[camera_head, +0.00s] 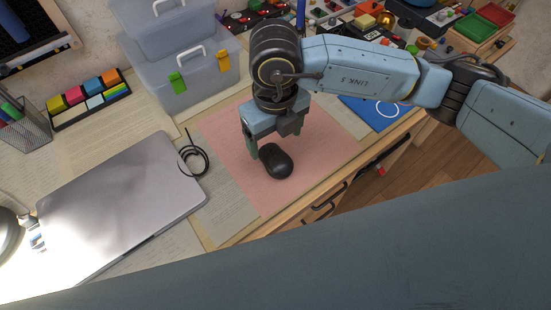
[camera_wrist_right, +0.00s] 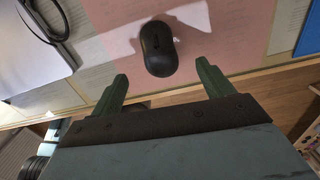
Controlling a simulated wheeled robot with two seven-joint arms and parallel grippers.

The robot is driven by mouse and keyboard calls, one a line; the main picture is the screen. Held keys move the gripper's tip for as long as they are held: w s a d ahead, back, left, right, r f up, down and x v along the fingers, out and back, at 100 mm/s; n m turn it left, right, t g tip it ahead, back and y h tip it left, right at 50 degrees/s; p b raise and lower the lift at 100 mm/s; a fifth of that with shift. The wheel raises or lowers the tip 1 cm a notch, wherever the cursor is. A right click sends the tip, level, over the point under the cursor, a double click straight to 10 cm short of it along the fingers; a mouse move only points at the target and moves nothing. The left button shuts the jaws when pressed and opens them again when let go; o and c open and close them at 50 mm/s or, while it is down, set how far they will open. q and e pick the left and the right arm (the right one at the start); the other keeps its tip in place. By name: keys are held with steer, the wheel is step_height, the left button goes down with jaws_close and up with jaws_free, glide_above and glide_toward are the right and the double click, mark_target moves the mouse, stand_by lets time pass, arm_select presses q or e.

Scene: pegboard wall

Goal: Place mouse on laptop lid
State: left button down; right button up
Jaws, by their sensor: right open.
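A black mouse (camera_head: 275,160) lies on the pink sheet (camera_head: 225,140) near the front edge of the table. My right gripper (camera_head: 270,145) is open above and just behind the mouse in the head view. In the right wrist view the mouse (camera_wrist_right: 158,50) is beyond the two green fingertips (camera_wrist_right: 162,82), roughly centred between them, and not gripped. The closed grey laptop lid (camera_head: 120,200) is on the left of the table; its edge shows in the right wrist view (camera_wrist_right: 25,50). My left gripper is not in view.
A black cable (camera_head: 193,155) lies by the laptop's right edge. Clear storage boxes (camera_head: 185,65), sticky notes (camera_head: 88,92) and a pen holder (camera_head: 22,130) stand behind. A blue sheet (camera_head: 375,112) lies to the right. The space between mouse and laptop is low and mostly clear.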

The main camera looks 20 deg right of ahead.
mark_target(276, 156)
step_height(276, 156, down, 8)
steer(key=shift+s+r+b, duration=0.1)
steer(key=shift+r+b, duration=0.1)
steer(key=shift+b, duration=0.45)
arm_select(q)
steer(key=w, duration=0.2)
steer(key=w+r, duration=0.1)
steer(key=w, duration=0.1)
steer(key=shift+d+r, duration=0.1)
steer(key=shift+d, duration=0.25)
arm_select(e)
steer(key=shift+c, duration=0.3)
steer(key=shift+r, duration=0.15)
steer(key=c, duration=1.1)
